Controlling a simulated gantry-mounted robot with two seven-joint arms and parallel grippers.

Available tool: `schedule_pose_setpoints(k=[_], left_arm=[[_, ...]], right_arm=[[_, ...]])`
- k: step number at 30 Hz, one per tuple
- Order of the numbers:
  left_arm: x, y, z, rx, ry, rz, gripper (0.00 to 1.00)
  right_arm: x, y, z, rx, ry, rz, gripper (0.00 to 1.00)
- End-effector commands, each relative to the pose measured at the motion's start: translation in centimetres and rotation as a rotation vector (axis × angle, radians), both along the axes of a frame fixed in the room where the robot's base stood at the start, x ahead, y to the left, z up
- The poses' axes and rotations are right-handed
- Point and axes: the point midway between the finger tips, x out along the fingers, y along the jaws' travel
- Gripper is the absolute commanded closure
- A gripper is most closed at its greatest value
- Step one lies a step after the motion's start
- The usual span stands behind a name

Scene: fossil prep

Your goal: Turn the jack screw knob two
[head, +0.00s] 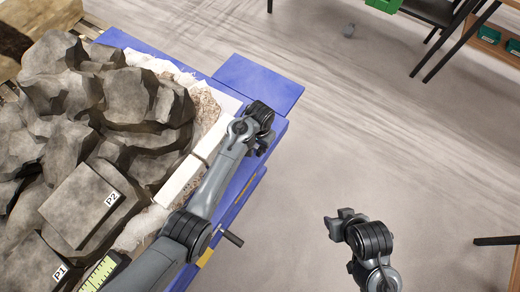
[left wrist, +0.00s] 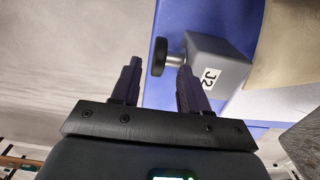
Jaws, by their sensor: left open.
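The jack screw knob (left wrist: 158,57) is a dark disc on a short silver shaft. The shaft enters a grey block labelled J2 (left wrist: 222,62) at the edge of the blue frame. In the left wrist view my left gripper (left wrist: 159,68) is open. Its fingertips lie on either side of the knob in the picture, with the right fingertip over the shaft. I cannot tell whether they touch it. In the head view the end of my left arm (head: 260,118) is above the blue frame's right edge, and the knob is hidden. My right gripper (head: 345,220) is over bare floor, its fingers unclear.
A large grey rock mass (head: 120,90) with blocks labelled P1 and P2 sits in a white jacket on the blue frame (head: 258,82). A small handle (head: 232,238) sticks out from the frame's side. The floor to the right is clear; dark furniture legs stand beyond.

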Motion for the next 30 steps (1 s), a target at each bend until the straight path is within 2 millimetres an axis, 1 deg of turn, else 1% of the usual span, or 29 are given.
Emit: schedule_pose_setpoints(k=[1, 6, 12, 18, 27, 29, 30], left_arm=[[0.0, 0.0, -1.1, 0.002, 0.001, -0.001, 0.55], [0.0, 0.0, -3.8, 0.001, 0.001, 0.0, 0.55], [0.0, 0.0, -6.2, 0.0, 0.0, 0.001, 0.55], [0.0, 0.0, -7.1, -0.001, -0.002, 0.001, 0.55], [0.0, 0.0, -7.2, -0.002, -0.003, 0.001, 0.55], [0.0, 0.0, -7.2, -0.001, -0.002, 0.001, 0.65], [0.0, 0.0, -7.2, -0.001, -0.002, 0.001, 0.71]], right_arm=[[0.0, 0.0, -0.3, 0.001, 0.0, -0.001, 0.57], [0.0, 0.1, -0.7, 0.003, 0.0, -0.002, 0.57], [0.0, 0.0, -1.3, 0.002, -0.001, -0.002, 0.57], [0.1, -0.1, -1.4, -0.004, -0.003, 0.001, 0.57], [0.1, -0.3, -1.4, -0.01, -0.004, 0.004, 0.57], [0.1, -0.3, -1.4, -0.01, -0.004, 0.004, 0.57], [0.1, -0.3, -1.4, -0.01, -0.004, 0.004, 0.57]])
